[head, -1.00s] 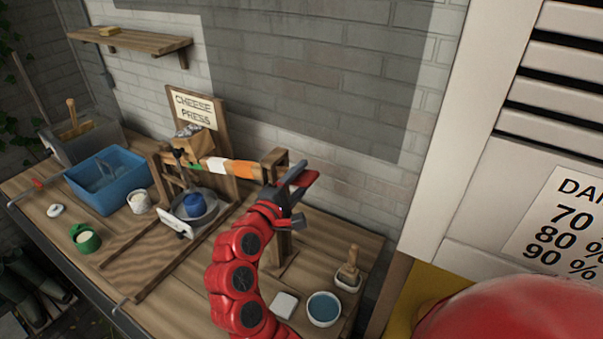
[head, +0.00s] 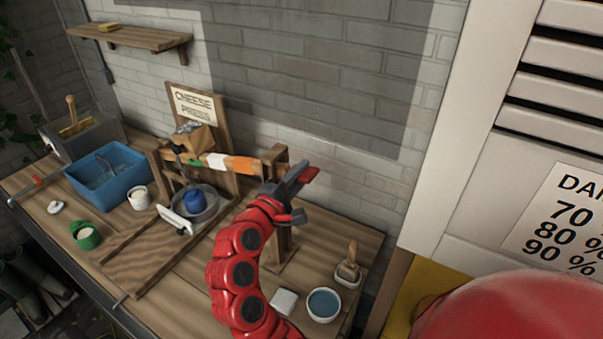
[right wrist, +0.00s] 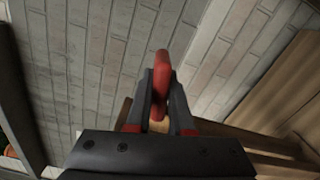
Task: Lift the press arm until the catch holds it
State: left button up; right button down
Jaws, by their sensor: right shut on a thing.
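The cheese press stands on the wooden bench against the wall. Its press arm (head: 240,165), banded in green, white and orange, runs roughly level from the weight block (head: 195,138) to the wooden post on the right. My right gripper (head: 300,183) is just right of that post, shut on a red grip (right wrist: 161,78) that shows between its fingers in the right wrist view. The grip appears to be the arm's end, but the post and gripper hide the join. The catch cannot be made out. My left gripper is not in view.
A blue pot (head: 194,201) sits in a grey pan under the arm. A blue-filled bowl (head: 323,305) and a brush (head: 348,262) are at the front right.

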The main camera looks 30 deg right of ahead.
dwell(0.9)
jog(key=r+p, duration=0.3)
jog(key=shift+w+a+n, duration=0.2)
jog(key=shift+w+n, duration=0.1)
jog(key=shift+w, duration=0.05)
jog(key=shift+f, duration=0.15)
jog(key=c, duration=0.8)
grip_release()
jog(key=shift+s+a+f+b, duration=0.1)
jog(key=shift+s+a+b, duration=0.1)
jog(key=shift+a+b, duration=0.25)
jog(key=b+v, duration=0.4)
jog(key=v, duration=1.2)
jog(key=shift+s+b, duration=0.25)
jog(key=shift+b, duration=0.15)
